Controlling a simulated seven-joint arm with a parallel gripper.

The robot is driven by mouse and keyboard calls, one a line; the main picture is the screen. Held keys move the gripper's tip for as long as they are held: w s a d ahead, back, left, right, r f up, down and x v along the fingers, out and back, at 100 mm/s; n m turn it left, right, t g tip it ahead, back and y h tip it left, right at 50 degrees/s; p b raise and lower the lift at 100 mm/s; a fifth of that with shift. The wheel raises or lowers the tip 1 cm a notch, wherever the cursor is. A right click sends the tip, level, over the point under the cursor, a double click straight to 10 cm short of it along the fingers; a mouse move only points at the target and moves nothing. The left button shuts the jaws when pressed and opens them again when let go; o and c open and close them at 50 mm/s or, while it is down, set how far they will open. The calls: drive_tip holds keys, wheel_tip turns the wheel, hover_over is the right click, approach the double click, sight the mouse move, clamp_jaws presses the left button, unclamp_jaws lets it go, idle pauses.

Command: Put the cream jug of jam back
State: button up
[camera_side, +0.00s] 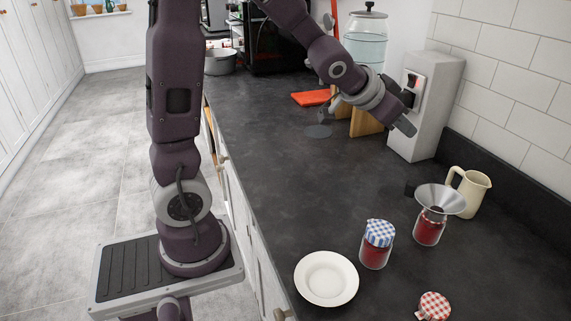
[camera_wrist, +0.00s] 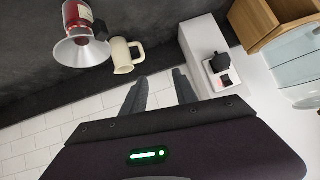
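The cream jug (camera_side: 473,193) stands upright on the dark worktop near the tiled wall, behind a jar with a funnel; its handle faces left in the side view. It also shows in the wrist view (camera_wrist: 123,57), at upper left, beside the funnel. Whether it holds jam cannot be seen. My gripper (camera_side: 408,112) is above the worktop, in front of the white switch box and well away from the jug. In the wrist view its fingers (camera_wrist: 159,78) are apart with nothing between them.
A metal funnel (camera_side: 441,198) sits on a red jam jar (camera_side: 428,230). A jar with a blue checked lid (camera_side: 376,246), a white plate (camera_side: 327,278) and a red checked lid (camera_side: 434,306) are nearer. The white box (camera_side: 430,128) stands by the wall. The middle worktop is clear.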

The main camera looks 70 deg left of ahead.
drive_tip(key=s+d+g, duration=0.2)
drive_tip(key=s+d, duration=0.2)
drive_tip(key=s, duration=1)
drive_tip(key=s+d+r+g+h, duration=0.1)
drive_tip(key=s+d, duration=0.3)
drive_tip(key=s, duration=1)
drive_tip(key=shift+s+g+h, duration=0.3)
drive_tip(key=shift+s+g, duration=0.1)
drive_tip(key=shift+g, duration=0.5)
